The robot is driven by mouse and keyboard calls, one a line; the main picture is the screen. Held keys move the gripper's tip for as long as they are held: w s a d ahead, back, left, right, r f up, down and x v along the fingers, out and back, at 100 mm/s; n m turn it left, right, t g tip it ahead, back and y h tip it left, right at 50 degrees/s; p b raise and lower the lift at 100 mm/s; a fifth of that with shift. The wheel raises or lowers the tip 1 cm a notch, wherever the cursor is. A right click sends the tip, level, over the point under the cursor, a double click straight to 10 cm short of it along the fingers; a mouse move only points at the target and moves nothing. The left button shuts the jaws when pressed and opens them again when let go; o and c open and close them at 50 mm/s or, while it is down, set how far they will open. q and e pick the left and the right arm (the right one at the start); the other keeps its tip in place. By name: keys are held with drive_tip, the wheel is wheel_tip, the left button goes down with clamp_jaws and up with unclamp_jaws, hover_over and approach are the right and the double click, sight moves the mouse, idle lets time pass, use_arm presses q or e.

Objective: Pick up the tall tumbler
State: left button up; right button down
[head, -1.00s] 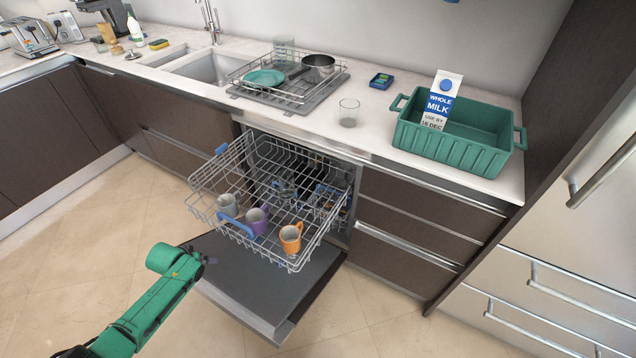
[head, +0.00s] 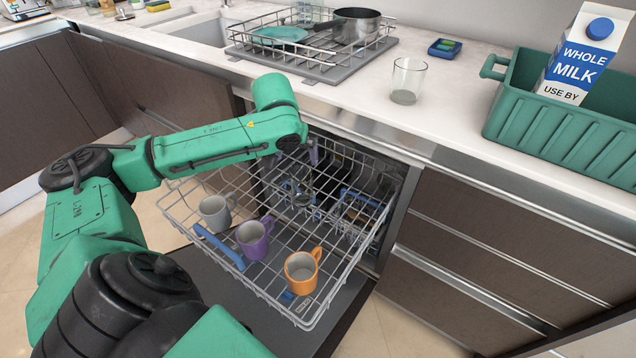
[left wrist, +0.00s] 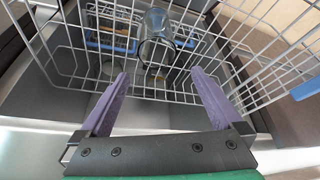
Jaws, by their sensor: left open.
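A clear glass tumbler (left wrist: 157,38) shows in the left wrist view, ahead of the fingertips among the wires of the dishwasher rack; it looks tall. In the head view a small glassy shape (head: 302,197) shows in the rack, partly lost among the wires. My left gripper (left wrist: 160,75) is open and empty, with purple fingers apart, and the tumbler lies beyond the gap between them. In the head view its purple tip (head: 312,152) is over the back of the pulled-out rack. My right gripper is not in view.
The rack (head: 345,282) also holds a grey mug (head: 214,213), purple mug (head: 253,239) and orange mug (head: 300,272). A clear glass (head: 408,82) stands on the counter, beside a green crate (head: 560,135) with a milk carton (head: 583,55). A drying rack (head: 330,72) holds a pot (head: 357,25).

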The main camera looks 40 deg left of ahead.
sight(303, 178)
use_arm(q)
drive_tip(key=b+x, duration=0.1)
drive_tip(key=x, duration=0.3)
drive_tip(key=b+x, duration=0.1)
drive_tip(key=x, duration=0.7)
drive_tip(key=shift+s+d+f+b, duration=0.2)
drive_tip(key=shift+s+d+b, duration=0.15)
drive_tip(key=shift+s+b, duration=0.05)
drive_tip(key=shift+w+f, duration=0.15)
drive_tip(key=shift+f, duration=0.05)
drive_tip(key=shift+r, duration=0.1)
drive_tip(key=shift+c, duration=0.6)
drive_tip(key=c, duration=1.4)
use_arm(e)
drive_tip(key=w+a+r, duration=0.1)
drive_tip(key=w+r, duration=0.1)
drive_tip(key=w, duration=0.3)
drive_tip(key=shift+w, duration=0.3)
